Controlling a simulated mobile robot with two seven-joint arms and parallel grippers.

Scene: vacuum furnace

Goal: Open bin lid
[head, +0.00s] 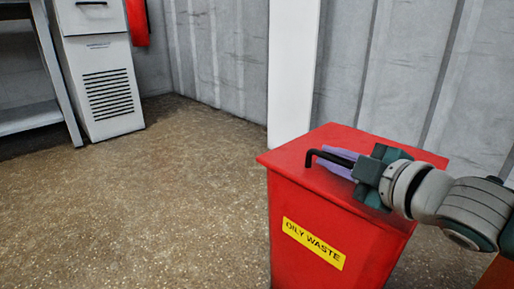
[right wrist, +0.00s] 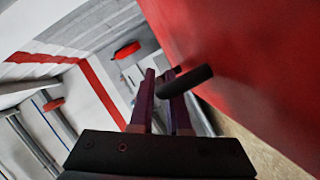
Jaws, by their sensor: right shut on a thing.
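The red bin (head: 300,225) with a yellow "OILY WASTE" label (head: 313,243) stands at the lower right of the head view. Its red lid (head: 295,155) lies on top and looks closed. A black bent bar handle (head: 315,155) is on the lid. My right gripper (head: 340,158), with purple fingers, comes in from the right and is shut on the handle just above the lid. In the right wrist view the dark handle (right wrist: 190,80) lies across the fingertips (right wrist: 165,80), beside the red lid surface (right wrist: 250,60). My left gripper is not in view.
A white post (head: 292,75) and grey corrugated wall (head: 400,70) stand close behind the bin. A white cabinet with a vent (head: 105,90) and a grey shelf (head: 30,118) are at the far left. The brown floor (head: 150,200) left of the bin is clear.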

